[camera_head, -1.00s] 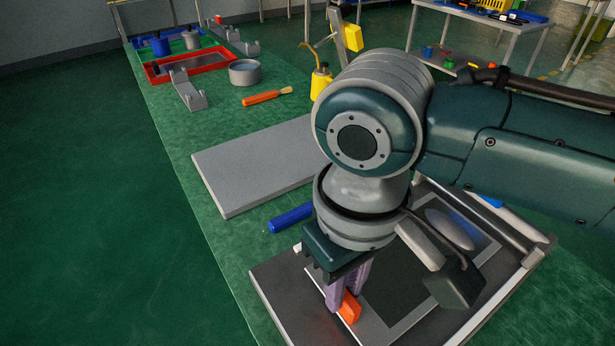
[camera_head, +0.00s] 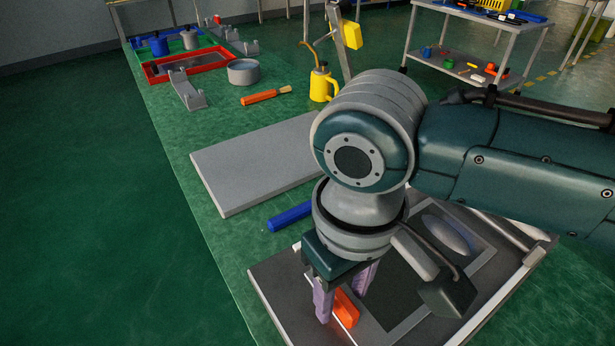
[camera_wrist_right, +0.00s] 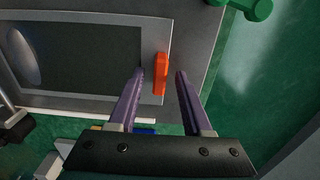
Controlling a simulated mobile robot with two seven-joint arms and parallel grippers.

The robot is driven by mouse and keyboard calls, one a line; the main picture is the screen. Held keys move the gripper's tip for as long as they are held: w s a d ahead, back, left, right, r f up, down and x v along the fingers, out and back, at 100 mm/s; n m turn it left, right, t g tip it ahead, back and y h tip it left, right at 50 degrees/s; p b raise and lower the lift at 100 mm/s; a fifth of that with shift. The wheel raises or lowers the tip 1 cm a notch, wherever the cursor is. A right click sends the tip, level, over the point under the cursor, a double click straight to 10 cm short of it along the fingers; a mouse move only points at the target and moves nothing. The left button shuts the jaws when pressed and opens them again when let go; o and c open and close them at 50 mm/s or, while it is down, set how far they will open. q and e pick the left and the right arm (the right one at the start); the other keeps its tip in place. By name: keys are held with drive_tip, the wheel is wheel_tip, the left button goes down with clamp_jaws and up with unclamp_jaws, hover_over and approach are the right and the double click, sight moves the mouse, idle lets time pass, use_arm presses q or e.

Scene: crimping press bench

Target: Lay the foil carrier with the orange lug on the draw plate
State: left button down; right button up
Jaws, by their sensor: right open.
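The foil carrier (camera_head: 392,303), a pale frame around a dark sheet, lies on a grey plate (camera_head: 277,287) at the lower right; I take this for the draw plate. Its orange lug (camera_head: 345,308) is at the near left end. In the right wrist view the carrier (camera_wrist_right: 80,58) looks flat on the plate (camera_wrist_right: 192,35). My right gripper (camera_head: 343,298) is open. Its purple fingers stand on either side of the lug (camera_wrist_right: 160,74), with visible gaps. My arm hides part of the carrier in the head view. My left gripper is out of view.
A bare grey slab (camera_head: 255,165) lies behind the plate, with a blue bar (camera_head: 290,215) between them. An orange-handled brush (camera_head: 262,97), grey ring (camera_head: 243,72), yellow can (camera_head: 323,86) and red tray (camera_head: 160,74) stand farther back.

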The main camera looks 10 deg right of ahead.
wheel_tip(320, 180, up, 12)
drive_tip(key=p, duration=0.4)
drive_tip(key=s+a+f+t+y, duration=0.1)
drive_tip(key=s+a+f+y, duration=0.15)
drive_tip(key=s, duration=0.25)
drive_tip(key=s+d+m+t+h, duration=0.2)
drive_tip(key=s+d, duration=0.5)
drive_tip(key=d, duration=0.5)
drive_tip(key=shift+r+t, duration=0.25)
drive_tip(key=shift+t, duration=0.05)
drive_tip(key=shift+s, duration=0.1)
